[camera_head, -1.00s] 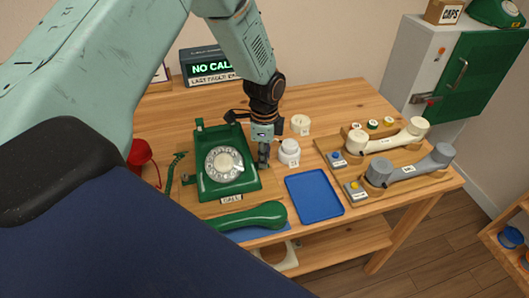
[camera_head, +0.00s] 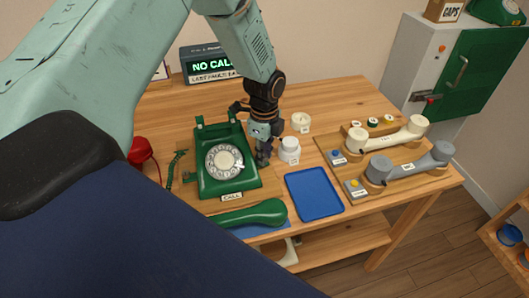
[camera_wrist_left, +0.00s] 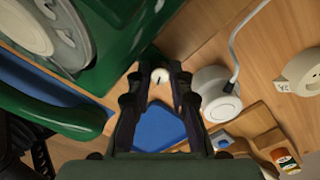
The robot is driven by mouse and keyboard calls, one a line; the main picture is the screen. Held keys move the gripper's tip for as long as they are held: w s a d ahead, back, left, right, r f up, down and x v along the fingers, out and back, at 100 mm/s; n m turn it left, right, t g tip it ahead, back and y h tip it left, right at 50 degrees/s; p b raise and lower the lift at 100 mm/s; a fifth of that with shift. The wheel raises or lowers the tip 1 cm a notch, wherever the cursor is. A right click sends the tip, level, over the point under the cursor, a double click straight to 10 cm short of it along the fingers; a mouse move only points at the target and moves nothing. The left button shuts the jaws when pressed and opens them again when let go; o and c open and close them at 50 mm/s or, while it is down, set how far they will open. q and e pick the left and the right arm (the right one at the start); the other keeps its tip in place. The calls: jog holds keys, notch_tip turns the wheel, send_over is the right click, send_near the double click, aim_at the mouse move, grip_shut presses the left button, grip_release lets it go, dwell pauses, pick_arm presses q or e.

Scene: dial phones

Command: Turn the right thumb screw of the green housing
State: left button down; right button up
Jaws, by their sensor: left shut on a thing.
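The green phone housing (camera_head: 240,181) with its clear dial stands on a wooden board at the table's left. My left gripper (camera_head: 262,161) points down at the housing's right side. In the left wrist view my left gripper (camera_wrist_left: 160,70) is shut on a small pale thumb screw (camera_wrist_left: 161,77) with a dark slot, at the side of the green housing (camera_wrist_left: 118,45). In the head view the fingers hide this screw. My right gripper is not in view.
A white round jar (camera_head: 289,147) stands close to the right of my left gripper. A blue tray (camera_head: 313,213) and the green handset (camera_head: 250,216) lie in front. Cream (camera_head: 395,138) and grey (camera_head: 412,167) handsets rest on a wooden board at right.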

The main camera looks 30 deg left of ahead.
pick_arm(q)
jog(key=shift+w+r, duration=0.1)
jog(key=shift+w, duration=0.05)
jog(key=c, duration=1.5)
grip_release()
